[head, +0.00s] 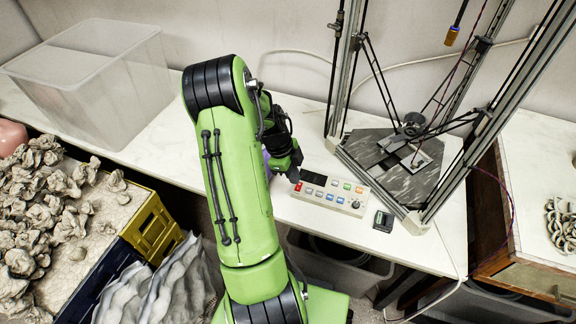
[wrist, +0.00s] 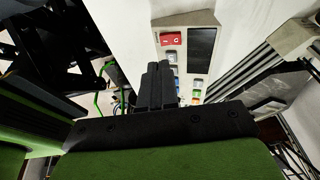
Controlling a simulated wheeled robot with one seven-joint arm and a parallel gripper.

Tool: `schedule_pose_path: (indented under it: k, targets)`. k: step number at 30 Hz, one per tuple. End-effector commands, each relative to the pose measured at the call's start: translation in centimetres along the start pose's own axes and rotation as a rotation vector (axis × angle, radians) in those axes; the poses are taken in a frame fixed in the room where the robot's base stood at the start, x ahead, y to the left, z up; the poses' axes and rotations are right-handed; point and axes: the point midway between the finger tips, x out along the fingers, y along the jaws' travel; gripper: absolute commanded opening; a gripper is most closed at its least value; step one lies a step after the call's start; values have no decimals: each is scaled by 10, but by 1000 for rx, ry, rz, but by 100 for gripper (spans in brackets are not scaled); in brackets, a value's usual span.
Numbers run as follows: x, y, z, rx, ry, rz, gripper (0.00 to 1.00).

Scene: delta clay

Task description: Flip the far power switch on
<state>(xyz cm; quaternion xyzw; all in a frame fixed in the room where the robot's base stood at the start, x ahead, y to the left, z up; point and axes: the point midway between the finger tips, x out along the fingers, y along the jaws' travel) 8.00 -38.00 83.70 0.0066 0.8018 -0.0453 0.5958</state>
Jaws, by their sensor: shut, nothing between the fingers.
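A pale control panel (head: 340,205) lies on the white table in front of the metal frame. A red rocker switch with white marks (wrist: 171,39) is at its end, beside a dark screen (wrist: 201,48). In the head view the red switch (head: 298,186) shows small at the panel's left end. My gripper (head: 294,176) is over the table at that left end, close to the switch. In the wrist view my gripper's fingers (wrist: 158,72) are together, empty, just below the switch in the picture. I cannot tell whether they touch the panel, or which way the switch is set.
Coloured buttons (wrist: 197,83) line the panel. A tall delta frame (head: 338,100) with a dark plate stands behind it. A small dark device (head: 383,221) lies to the panel's right. A clear bin (head: 95,85) stands at the left. White table between bin and arm is clear.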

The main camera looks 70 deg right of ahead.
Motion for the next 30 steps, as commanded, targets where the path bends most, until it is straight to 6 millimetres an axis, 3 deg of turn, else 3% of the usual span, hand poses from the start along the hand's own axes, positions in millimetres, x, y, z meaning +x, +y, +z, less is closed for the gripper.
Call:
schedule_pose_path:
  k: [3,8,20,25,30]
  targets:
    - [26,-1,4,1,2,2,0]
    - [43,-4,10,1,1,1,0]
    - [47,-5,11,1,0,-1,0]
    - [60,-3,16,3,-1,-10,0]
    - [56,-2,14,0,1,-2,0]
